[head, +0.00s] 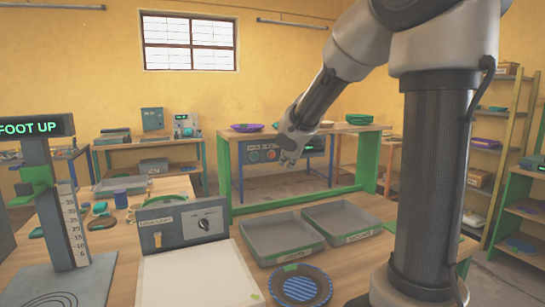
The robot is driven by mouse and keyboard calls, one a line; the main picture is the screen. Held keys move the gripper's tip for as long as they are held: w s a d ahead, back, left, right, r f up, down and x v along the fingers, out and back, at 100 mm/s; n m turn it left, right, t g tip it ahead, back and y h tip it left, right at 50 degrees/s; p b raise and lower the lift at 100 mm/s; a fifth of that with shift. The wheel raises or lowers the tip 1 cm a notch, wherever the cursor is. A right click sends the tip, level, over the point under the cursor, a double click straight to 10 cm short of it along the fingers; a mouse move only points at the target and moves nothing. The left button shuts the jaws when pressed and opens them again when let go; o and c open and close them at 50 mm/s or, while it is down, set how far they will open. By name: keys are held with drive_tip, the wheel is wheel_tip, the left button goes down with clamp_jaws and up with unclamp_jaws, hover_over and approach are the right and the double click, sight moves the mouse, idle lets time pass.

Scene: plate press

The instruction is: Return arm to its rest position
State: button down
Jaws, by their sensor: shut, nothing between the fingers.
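My gripper (288,161) hangs from my extended arm near the middle of the picture, pointing down. It is shut and appears empty. It is in the air above the far side of the near table (205,188), clear of the trays. The press (60,200) stands at the left with a green foot, a scale and a display reading FOOT UP. A dark round plate with blue stripes (300,285) lies at the front, with a small green piece at its back edge.
Two grey trays (282,239) (341,221) sit side by side on the table. A control panel with a knob (183,227) stands behind a white board (195,278). Small blue and green items (101,215) lie at the left. A green-legged bench (233,185) stands behind; shelves (495,145) are at right.

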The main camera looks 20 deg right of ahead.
idle(0.3)
drive_tip(key=s+d+f+m+g+h, duration=0.1)
drive_tip(key=s+d+f+m+g, duration=0.3)
drive_tip(key=s, duration=0.3)
drive_tip(key=s+a+m+y, duration=0.1)
drive_tip(key=s+a+m, duration=0.2)
drive_tip(key=s, duration=1)
drive_tip(key=s+a+r+m+y, duration=0.1)
drive_tip(key=s+a+m, duration=0.2)
drive_tip(key=s, duration=1)
drive_tip(key=shift+a+g+y, duration=0.3)
drive_tip(key=shift+a+y, duration=0.05)
drive_tip(key=shift+y, duration=0.05)
drive_tip(key=shift+r, duration=0.1)
